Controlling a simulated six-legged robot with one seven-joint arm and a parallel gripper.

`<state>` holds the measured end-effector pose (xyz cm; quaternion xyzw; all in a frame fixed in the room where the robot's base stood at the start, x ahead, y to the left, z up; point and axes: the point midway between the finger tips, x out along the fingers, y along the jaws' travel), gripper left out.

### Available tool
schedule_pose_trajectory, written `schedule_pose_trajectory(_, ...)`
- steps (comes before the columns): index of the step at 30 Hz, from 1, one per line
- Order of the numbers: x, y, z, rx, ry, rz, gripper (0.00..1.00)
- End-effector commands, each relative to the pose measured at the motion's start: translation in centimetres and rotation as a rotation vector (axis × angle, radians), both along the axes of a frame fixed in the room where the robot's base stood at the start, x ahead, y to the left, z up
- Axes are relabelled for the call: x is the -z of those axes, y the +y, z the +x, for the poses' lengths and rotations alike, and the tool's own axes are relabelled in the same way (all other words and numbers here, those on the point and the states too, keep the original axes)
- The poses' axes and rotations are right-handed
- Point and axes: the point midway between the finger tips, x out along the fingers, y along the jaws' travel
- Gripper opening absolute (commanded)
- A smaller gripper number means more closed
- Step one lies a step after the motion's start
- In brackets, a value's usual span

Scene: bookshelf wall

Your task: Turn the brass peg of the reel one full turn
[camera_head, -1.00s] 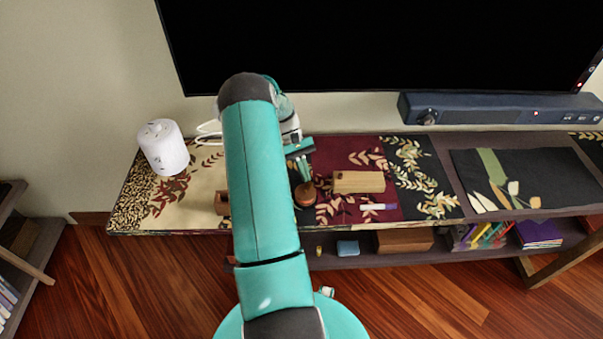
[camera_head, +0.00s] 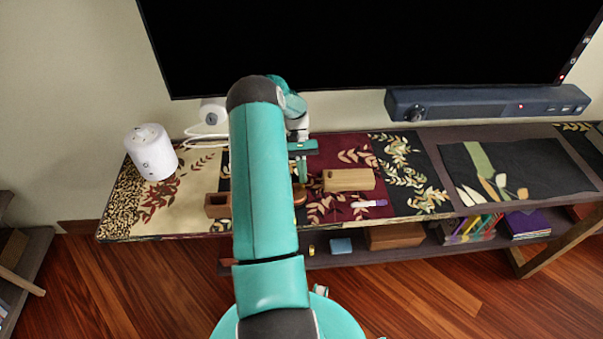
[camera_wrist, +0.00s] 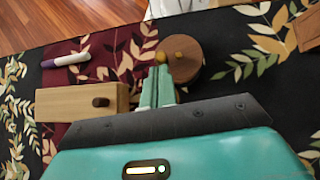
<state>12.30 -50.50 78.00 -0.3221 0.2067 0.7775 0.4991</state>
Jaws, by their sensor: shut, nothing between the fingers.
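The reel is a round brown wooden disc (camera_wrist: 187,60) in the wrist view, just beyond my fingers and slightly right of them. A small brass knob (camera_wrist: 160,57) shows right at my fingertips; another rounded knob (camera_wrist: 179,55) shows on the disc. I cannot tell for certain which is the peg. My gripper (camera_wrist: 159,72) is shut and empty, with its tips close to or touching the nearer knob. In the head view my gripper (camera_head: 302,174) points down over the reel (camera_head: 299,194), which is partly hidden by my arm.
A pale wooden block (camera_head: 348,180) with a dark knob lies right of the reel, with a marker (camera_head: 369,203) in front. A small brown box (camera_head: 217,204) is left of my arm. A white cylinder (camera_head: 152,153) stands far left. The television (camera_head: 370,40) rises behind.

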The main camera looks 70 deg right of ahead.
Motion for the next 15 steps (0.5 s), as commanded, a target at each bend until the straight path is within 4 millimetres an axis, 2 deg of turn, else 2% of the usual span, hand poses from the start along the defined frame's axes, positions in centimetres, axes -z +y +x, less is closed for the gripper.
schedule_pose_trajectory(11,-0.1,0.0,0.0,0.000,0.000,0.000,0.00)
schedule_pose_trajectory(15,-1.0,0.0,0.0,0.000,0.000,-0.001,0.00)
